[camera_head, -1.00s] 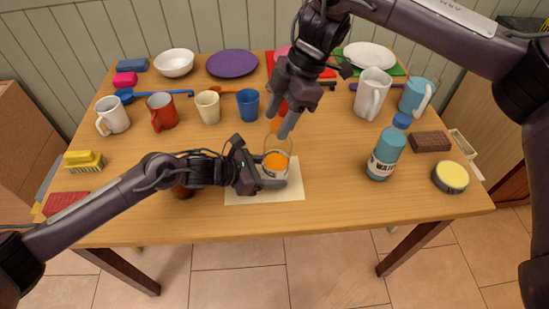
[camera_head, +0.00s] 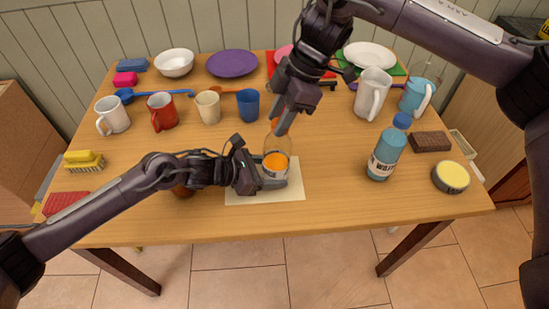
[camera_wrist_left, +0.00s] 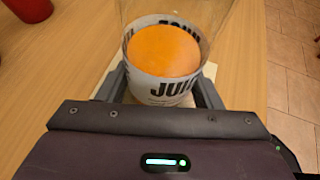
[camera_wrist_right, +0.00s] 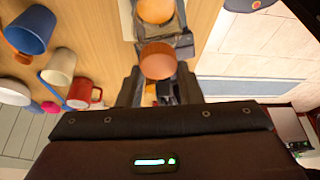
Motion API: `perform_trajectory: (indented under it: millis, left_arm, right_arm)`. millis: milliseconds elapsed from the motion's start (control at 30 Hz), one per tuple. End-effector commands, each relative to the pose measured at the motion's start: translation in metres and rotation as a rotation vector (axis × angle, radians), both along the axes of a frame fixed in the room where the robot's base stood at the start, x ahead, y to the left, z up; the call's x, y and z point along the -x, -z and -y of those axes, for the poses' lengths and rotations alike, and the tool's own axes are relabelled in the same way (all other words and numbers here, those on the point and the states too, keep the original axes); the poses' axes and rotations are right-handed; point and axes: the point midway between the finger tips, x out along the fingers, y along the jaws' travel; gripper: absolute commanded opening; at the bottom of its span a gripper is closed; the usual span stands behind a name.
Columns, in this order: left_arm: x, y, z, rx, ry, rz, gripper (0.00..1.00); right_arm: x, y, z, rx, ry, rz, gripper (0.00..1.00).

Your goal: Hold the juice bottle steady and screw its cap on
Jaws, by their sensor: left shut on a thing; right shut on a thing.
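The juice bottle (camera_head: 277,148) is clear, with orange juice low inside and a white label. It stands upright on a cream mat (camera_head: 292,189). My left gripper (camera_head: 270,178) is shut around its lower part, at the label; the left wrist view shows the bottle (camera_wrist_left: 165,88) between the fingers. My right gripper (camera_head: 281,126) is above the bottle, pointing down, shut on the orange cap (camera_head: 275,124). The cap (camera_wrist_right: 158,60) also shows between the fingers in the right wrist view. The cap is at the bottle's top; I cannot tell whether it is seated on the neck.
A blue water bottle (camera_head: 386,153) and a round yellow-topped tin (camera_head: 450,177) stand at right. A blue cup (camera_head: 248,105), a cream cup (camera_head: 208,107) and a red mug (camera_head: 162,111) stand behind my left arm. The front right of the table is clear.

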Motion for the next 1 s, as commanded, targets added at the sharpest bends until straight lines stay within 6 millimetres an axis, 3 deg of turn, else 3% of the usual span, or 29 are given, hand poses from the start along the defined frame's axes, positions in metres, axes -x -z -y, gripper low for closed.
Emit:
perform_trajectory:
  millis: [600,767,1000]
  left_arm:
    - [-0.0007,-0.0009,-0.0002,0.002,-0.003,-0.003,0.18]
    - [-0.0009,-0.0009,-0.0004,0.002,-0.004,-0.003,0.18]
    - [-0.0015,-0.0008,-0.0007,0.002,-0.006,-0.003,0.18]
  right_arm:
    - [0.0001,0.0001,-0.0002,0.001,0.548,0.002,0.05]
    - [0.0001,0.0003,-0.0001,0.002,0.623,0.002,0.05]
    - [0.0003,-0.0006,-0.0005,0.002,0.893,0.006,0.04]
